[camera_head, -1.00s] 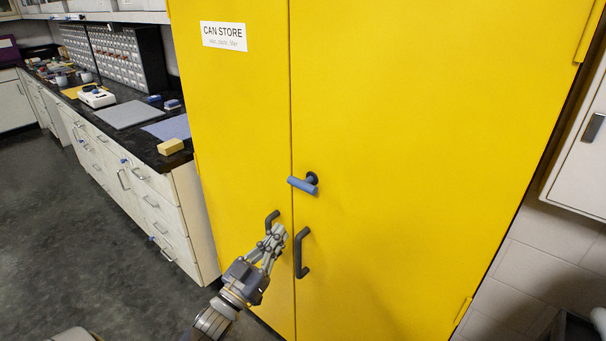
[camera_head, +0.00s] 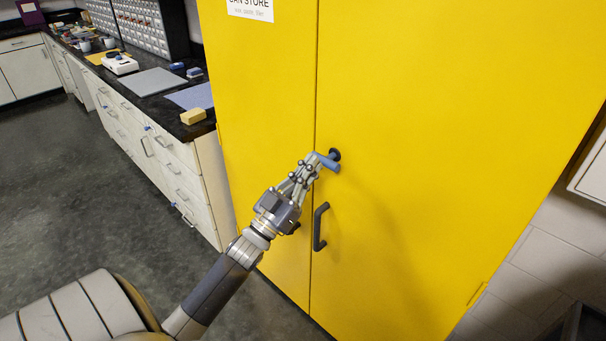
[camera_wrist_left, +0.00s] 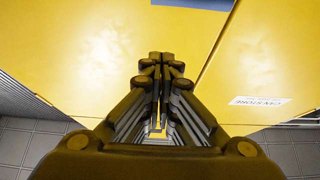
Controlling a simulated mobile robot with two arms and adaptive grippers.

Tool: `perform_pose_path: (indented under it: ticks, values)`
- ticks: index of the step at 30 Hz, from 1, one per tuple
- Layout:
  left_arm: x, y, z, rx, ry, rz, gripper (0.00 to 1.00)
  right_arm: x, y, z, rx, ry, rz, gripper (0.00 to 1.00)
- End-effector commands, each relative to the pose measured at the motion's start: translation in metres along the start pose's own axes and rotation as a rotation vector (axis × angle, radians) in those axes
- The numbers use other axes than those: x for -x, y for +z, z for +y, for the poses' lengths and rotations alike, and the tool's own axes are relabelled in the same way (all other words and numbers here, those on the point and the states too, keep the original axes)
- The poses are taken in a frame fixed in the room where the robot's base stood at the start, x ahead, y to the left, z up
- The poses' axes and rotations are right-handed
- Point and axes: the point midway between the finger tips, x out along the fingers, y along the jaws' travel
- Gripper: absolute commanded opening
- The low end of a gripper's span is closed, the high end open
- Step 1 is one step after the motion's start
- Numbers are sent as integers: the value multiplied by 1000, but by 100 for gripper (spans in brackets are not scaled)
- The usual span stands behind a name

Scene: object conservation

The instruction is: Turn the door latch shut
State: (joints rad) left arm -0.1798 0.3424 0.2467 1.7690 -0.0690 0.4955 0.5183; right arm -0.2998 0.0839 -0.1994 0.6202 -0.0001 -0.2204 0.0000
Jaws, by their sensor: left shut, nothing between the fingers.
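The blue door latch (camera_head: 328,163) sits on a dark round pivot on the yellow cabinet (camera_head: 420,130), by the seam between its two doors. It points left across the seam, slightly tilted. My left gripper (camera_head: 314,163) is shut and empty, with its fingertips at the latch's left end; they overlap it in the head view, and I cannot tell whether they touch. In the left wrist view the shut fingers (camera_wrist_left: 160,60) point at the yellow doors, and a bit of the blue latch (camera_wrist_left: 192,3) shows at the top edge. My right gripper is not in view.
A dark handle (camera_head: 320,226) stands out from the right door below the latch; the left door's handle is mostly hidden behind my gripper. A black-topped counter (camera_head: 150,105) with a yellow sponge (camera_head: 193,116) stands left. The floor (camera_head: 90,190) there is clear.

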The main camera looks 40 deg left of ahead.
Motion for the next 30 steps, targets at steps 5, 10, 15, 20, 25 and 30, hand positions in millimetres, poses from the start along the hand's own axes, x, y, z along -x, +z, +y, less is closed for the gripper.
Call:
perform_pose_path:
  ticks: [5, 10, 15, 20, 25, 30]
  values:
    - [-43, -4, 0, -1, 0, 3, 0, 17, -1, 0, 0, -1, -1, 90]
    - [-45, 18, 0, 2, -3, -5, 0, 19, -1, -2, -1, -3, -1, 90]
    - [-39, 32, 0, 2, -2, -2, 0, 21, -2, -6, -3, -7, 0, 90]
    - [-37, 38, 0, 2, 0, -1, 0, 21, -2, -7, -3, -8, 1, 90]
    - [-36, 38, 0, 1, 0, -1, 0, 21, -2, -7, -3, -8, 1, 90]
    - [-36, 38, 0, 0, 0, 0, 0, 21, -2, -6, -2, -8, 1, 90]
